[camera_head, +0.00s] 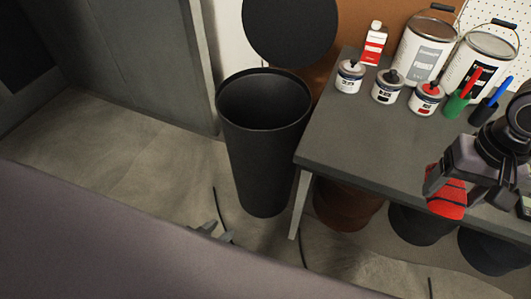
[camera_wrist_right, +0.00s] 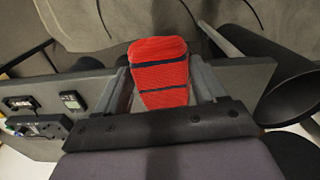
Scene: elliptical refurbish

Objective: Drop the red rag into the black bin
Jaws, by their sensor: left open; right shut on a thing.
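The red rag (camera_head: 447,199) with dark stripes hangs from my right gripper (camera_head: 455,188), which is shut on it, over the right part of the workbench. In the right wrist view the rag (camera_wrist_right: 159,72) is between the two fingers. The black bin (camera_head: 262,155) stands on the floor left of the workbench, with its round lid (camera_head: 290,28) raised and its mouth open. The bin (camera_wrist_right: 300,95) also shows at the right of the wrist view, apart from the rag. My left gripper (camera_head: 213,233) is low, in front of the bin; only its tips show, open.
Floor left of the bin is clear.

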